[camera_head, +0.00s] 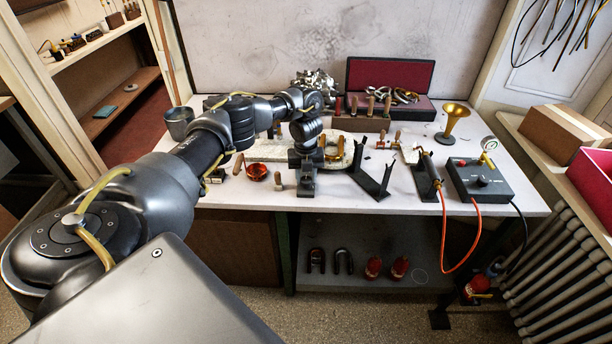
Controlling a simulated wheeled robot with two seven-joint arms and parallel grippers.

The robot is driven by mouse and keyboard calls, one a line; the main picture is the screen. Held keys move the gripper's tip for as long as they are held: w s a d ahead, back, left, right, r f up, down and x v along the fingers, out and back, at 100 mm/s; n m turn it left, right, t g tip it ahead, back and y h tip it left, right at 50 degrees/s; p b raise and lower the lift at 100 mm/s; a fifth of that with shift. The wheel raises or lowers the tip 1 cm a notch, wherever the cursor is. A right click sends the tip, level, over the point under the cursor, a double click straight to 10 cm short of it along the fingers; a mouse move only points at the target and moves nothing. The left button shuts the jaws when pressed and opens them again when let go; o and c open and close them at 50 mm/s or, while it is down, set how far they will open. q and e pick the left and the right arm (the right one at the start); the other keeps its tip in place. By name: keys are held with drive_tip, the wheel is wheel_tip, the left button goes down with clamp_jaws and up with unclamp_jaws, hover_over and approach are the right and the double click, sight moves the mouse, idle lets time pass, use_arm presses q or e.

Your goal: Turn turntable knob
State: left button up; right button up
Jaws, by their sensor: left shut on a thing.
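My left arm reaches over the bench from the left, and its gripper (305,180) points down near the front edge. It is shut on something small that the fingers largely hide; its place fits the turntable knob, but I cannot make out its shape. Curved brass tubing (334,147) lies just behind and right of the gripper. A black angled stand (371,183) stands to the right of it. A black control box (480,180) with a small dial and a gauge sits farther right, apart from the gripper. My right gripper is not in view.
A small orange-red bowl (257,172) and a wooden-handled tool (278,181) are close left of the gripper. An orange hose (443,230) hangs over the front edge.

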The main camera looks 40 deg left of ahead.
sight(306, 178)
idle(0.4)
use_arm(q)
drive_tip(key=o, duration=1)
drive_tip(key=shift+r, duration=0.1)
drive_tip(key=shift+r, duration=0.2)
wheel_tip(306, 178, up, 10)
drive_tip(key=p, duration=0.1)
drive_tip(key=shift+r, duration=0.15)
